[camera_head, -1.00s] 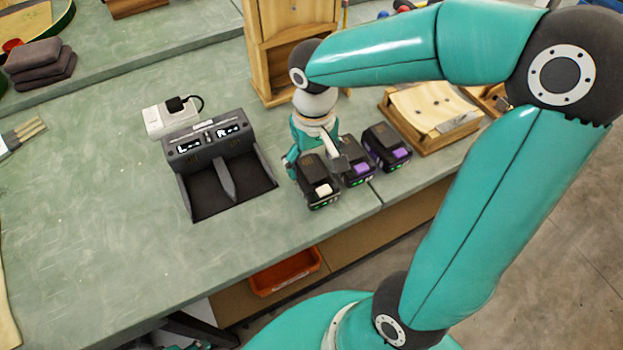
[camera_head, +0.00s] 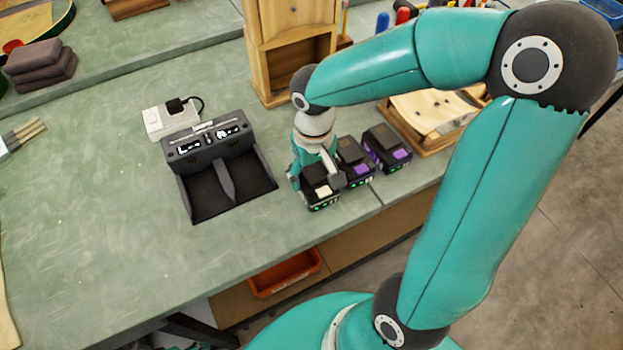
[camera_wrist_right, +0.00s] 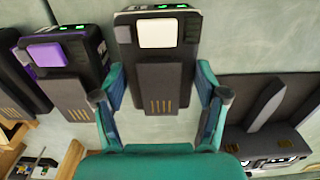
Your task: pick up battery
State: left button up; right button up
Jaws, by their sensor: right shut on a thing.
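Three dark batteries stand in a row on the bench, right of a two-bay charger (camera_head: 228,183) marked L and R. The nearest battery (camera_head: 321,194) has a white button and lit green dots; it also shows in the right wrist view (camera_wrist_right: 157,60). The other two have purple buttons: the middle battery (camera_head: 355,161) and the far battery (camera_head: 388,149). My right gripper (camera_head: 318,177) is down over the white-button battery, with its fingers on both sides of it, shut on it; the fingers also show in the right wrist view (camera_wrist_right: 160,105). My left gripper is not in view.
Both charger bays look empty. A white power box (camera_head: 171,119) with a black plug stands behind the charger. A wooden cabinet (camera_head: 290,50) and a wooden tray (camera_head: 432,112) stand behind the batteries. The bench left of the charger is clear.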

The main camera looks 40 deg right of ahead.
aim_at(314, 173)
jog(key=shift+r, duration=0.1)
notch_tip(314, 173, up, 20)
jog(key=p, duration=0.2)
jog(key=w+a+r+m, duration=0.2)
jog(key=w+a, duration=0.3)
jog(key=w, duration=0.2)
jog(key=w+a+f+n, duration=0.2)
jog(key=w+a, duration=0.2)
jog(key=a, duration=0.9)
jog(key=shift+a+f+b, duration=0.1)
jog(key=shift+a+f, duration=0.05)
jog(key=shift+f, duration=3.1)
jog(key=shift+a+f+b, duration=0.1)
jog(key=shift+a+f, duration=0.05)
jog(key=shift+f, duration=3.15)
jog(key=shift+a+f+b, duration=0.1)
jog(key=shift+a+f, duration=0.05)
jog(key=shift+f, duration=3.1)
